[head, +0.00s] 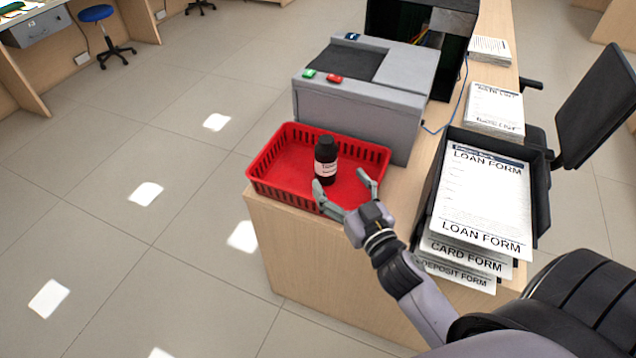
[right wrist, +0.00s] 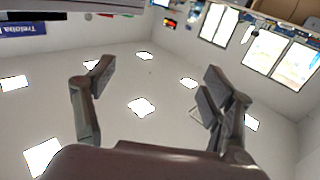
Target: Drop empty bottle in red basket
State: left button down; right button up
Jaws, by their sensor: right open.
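A small dark bottle (head: 326,160) with a white label stands upright in the red basket (head: 268,188), a little right of its middle. The basket sits at the near left end of the wooden counter. My right gripper (head: 345,188) is open at the basket's near edge, its fingers spread, close to the bottle. From this view I cannot tell whether a finger touches the bottle. In the right wrist view the open fingers (right wrist: 152,90) have nothing between them. My left gripper is not in view.
A grey machine (head: 360,90) with green and red buttons stands right behind the basket. A black tray of forms (head: 485,195) lies right of my gripper, with a paper stack (head: 495,110) behind it. Open floor (head: 150,230) lies left of the counter.

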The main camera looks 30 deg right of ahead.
jog(key=s+a+f+b, duration=0.3)
jog(key=s+a+b, duration=0.2)
jog(key=s+a, duration=0.1)
jog(key=shift+s+a+f, duration=0.15)
jog(key=shift+s+f, duration=0.1)
jog(key=shift+s, duration=0.55)
jog(key=s+a+f+n+g+y, duration=0.1)
jog(key=s+f+g, duration=0.25)
jog(key=f, duration=1.45)
jog(key=s+a+f+n+g, duration=0.1)
jog(key=s+f+g, duration=0.3)
jog(key=f, duration=1.4)
jog(key=s+d+f+g, duration=0.2)
jog(key=s+f+g, duration=0.2)
jog(key=s+f, duration=0.6)
jog(key=s+d+f+g, duration=0.3)
jog(key=s+f+g, duration=0.2)
jog(key=s+f, duration=0.6)
jog(key=s, duration=0.3)
jog(key=shift+s+f+n+h, duration=0.15)
jog(key=shift+f+n+h, duration=0.05)
jog(key=shift+n+h, duration=0.1)
